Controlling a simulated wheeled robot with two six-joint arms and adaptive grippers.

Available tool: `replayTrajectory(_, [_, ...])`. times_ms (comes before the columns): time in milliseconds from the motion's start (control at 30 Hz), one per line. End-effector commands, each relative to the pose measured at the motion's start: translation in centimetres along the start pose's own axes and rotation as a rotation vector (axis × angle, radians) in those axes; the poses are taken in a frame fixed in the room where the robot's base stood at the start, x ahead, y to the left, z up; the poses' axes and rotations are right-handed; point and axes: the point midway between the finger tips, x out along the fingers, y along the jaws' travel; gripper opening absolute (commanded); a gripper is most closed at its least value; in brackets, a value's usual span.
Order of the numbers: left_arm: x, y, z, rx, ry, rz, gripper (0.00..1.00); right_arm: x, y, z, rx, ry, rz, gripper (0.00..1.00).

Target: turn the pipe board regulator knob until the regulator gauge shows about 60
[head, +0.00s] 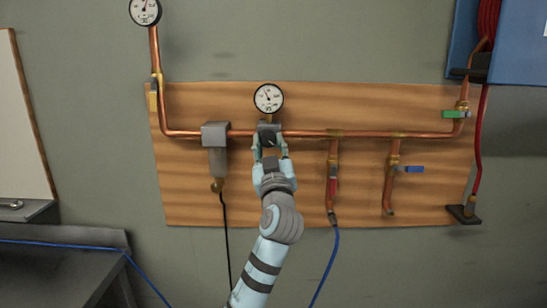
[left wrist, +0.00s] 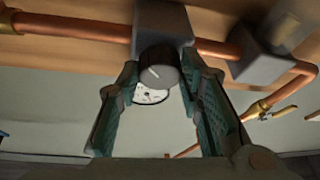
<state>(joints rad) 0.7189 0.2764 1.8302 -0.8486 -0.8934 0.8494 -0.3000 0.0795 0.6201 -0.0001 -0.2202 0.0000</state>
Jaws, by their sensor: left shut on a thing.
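The wooden pipe board (head: 300,205) hangs on the wall with a copper pipe along it. The grey regulator (head: 269,128) sits on this pipe, with the round white regulator gauge (head: 268,98) above it. The gauge needle seems to point up and to the left; the figures are too small to read. My left gripper (head: 270,146) reaches up from below and is shut on the dark regulator knob (left wrist: 158,66). In the left wrist view the knob, with a pale mark, lies between the fingertips, and the gauge (left wrist: 151,95) is partly hidden behind it. My right gripper is not in view.
A grey filter block (head: 215,134) is left of the regulator. A red-handled valve (head: 332,185), a blue-handled valve (head: 412,169) and a green-handled valve (head: 455,114) are to the right. Another gauge (head: 145,10) is at top left. A blue hose (head: 327,265) hangs below the board.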

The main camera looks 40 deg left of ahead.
Motion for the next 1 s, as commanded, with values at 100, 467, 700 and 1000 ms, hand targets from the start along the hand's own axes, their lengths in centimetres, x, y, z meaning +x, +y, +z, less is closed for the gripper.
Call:
replayTrajectory(100, [0.0, 0.0, 0.2, 0.002, -0.008, -0.001, 0.06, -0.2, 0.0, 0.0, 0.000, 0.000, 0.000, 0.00])
replayTrajectory(467, [0.0, 0.0, 0.1, 0.003, -0.005, -0.001, 0.54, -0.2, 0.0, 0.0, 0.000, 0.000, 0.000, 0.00])
replayTrajectory(700, [-1.6, 0.1, 0.1, 0.001, -0.006, 0.002, 0.54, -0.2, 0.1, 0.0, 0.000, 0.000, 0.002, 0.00])
replayTrajectory(1000, [-9.6, 0.1, 0.2, -0.001, -0.011, -0.001, 0.54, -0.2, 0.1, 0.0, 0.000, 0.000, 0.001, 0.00])
